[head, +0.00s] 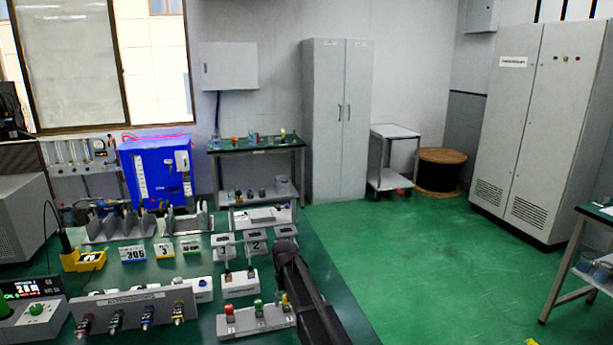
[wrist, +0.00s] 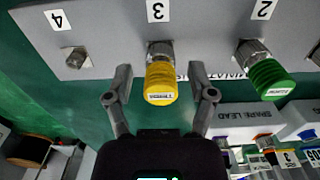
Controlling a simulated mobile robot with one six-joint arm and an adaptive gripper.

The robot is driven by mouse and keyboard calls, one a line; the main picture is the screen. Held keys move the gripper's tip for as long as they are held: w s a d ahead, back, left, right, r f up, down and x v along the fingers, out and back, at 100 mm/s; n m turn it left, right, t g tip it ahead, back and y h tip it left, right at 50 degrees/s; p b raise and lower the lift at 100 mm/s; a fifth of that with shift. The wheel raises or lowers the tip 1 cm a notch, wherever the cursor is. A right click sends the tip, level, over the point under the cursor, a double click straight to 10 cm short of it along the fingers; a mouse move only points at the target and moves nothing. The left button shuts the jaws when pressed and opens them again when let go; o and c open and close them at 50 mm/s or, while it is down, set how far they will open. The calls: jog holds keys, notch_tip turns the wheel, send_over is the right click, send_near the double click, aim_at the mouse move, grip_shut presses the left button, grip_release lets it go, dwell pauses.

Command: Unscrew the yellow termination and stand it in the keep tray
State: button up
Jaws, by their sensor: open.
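The yellow termination (wrist: 160,84) sits on the metal connector under label 3 of a grey panel (wrist: 112,40) in the wrist view. My gripper (wrist: 160,92) is open, with one finger on each side of the termination. A gap shows between each finger and the yellow body, so nothing is held. The fingers do not show in the head view, where a dark part of my arm (head: 300,292) reaches over the bench. I cannot tell for sure which item in the head view is the keep tray.
A green termination (wrist: 268,78) sits on connector 2, right of the yellow one. Connector 4 (wrist: 76,58) is bare. A spare lead box (wrist: 262,118) lies behind my right finger. In the head view, a block with coloured caps (head: 256,323) stands close left of my arm.

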dwell(0.7)
grip_shut()
jog(key=shift+r, duration=0.15)
jog(key=shift+r+p, duration=0.55)
jog(key=shift+p, duration=0.15)
jog(key=shift+r+p, duration=0.55)
jog(key=shift+r+p, duration=1.7)
jog(key=shift+p, duration=0.05)
